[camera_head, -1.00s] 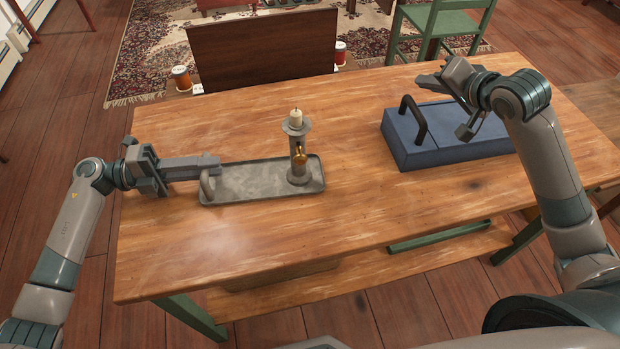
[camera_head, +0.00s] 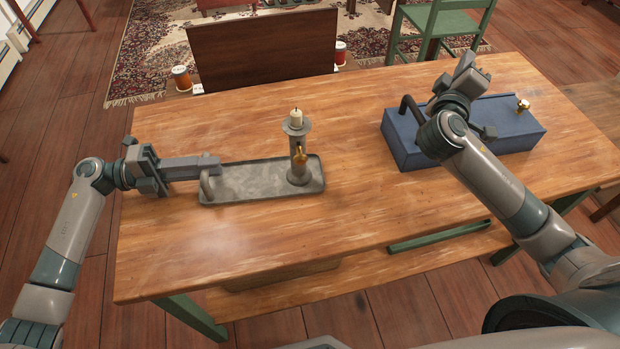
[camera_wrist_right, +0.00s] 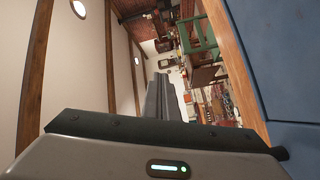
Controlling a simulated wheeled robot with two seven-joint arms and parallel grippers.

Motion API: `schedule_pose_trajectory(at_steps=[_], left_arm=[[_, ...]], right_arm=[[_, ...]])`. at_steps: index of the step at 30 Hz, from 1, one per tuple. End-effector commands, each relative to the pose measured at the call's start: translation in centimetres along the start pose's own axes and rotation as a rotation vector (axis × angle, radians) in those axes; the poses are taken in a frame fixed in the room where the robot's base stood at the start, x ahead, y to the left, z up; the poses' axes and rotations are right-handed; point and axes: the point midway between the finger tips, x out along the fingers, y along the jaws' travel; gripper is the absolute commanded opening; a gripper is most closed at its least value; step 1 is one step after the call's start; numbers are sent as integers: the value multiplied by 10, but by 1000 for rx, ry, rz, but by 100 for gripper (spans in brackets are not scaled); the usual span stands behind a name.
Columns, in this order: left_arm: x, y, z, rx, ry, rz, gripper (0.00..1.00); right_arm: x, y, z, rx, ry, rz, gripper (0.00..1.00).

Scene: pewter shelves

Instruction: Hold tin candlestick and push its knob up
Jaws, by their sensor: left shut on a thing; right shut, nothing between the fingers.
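The tin candlestick stands upright on its grey rectangular tray (camera_head: 245,184), with a cream candle (camera_head: 296,116) in its socket. A brass knob (camera_head: 301,154) sits on the front of its stem (camera_head: 297,170). My left gripper (camera_head: 211,163) is shut on the loop handle (camera_head: 207,188) at the tray's left end. My right gripper (camera_head: 468,63) is shut and empty, raised above the blue box, well to the right of the candlestick. In the right wrist view its fingers (camera_wrist_right: 160,98) show together, with nothing between them.
A blue box (camera_head: 405,151) with a dark handle (camera_head: 412,112) and a small brass knob (camera_head: 523,105) stands on the right of the wooden table (camera_head: 250,245). The tabletop between the candlestick and the box is clear. A green chair (camera_head: 440,22) stands behind.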

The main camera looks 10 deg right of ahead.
Motion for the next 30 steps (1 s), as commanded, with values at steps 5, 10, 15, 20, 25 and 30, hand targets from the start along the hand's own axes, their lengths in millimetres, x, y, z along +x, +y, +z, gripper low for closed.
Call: schedule_pose_trajectory(at_steps=[5, 10, 15, 20, 25, 30], left_arm=[[0, 1, 0, -1, -1, 1, 0], [0, 1, 0, -1, -1, 1, 0], [0, 1, 0, -1, -1, 1, 0], [0, 1, 0, -1, -1, 1, 0], [0, 1, 0, -1, -1, 1, 0], [0, 1, 0, -1, -1, 1, 0]], right_arm=[[-18, 25, -9, -272, -8, 192, 0], [-46, 48, -20, -518, -44, 378, 0], [-90, 42, -34, -808, -60, 520, 0], [-146, -13, -47, -1116, 36, 536, 0], [-213, -73, -56, -1404, 186, 539, 0], [-290, -121, -61, -1658, 341, 584, 0]])
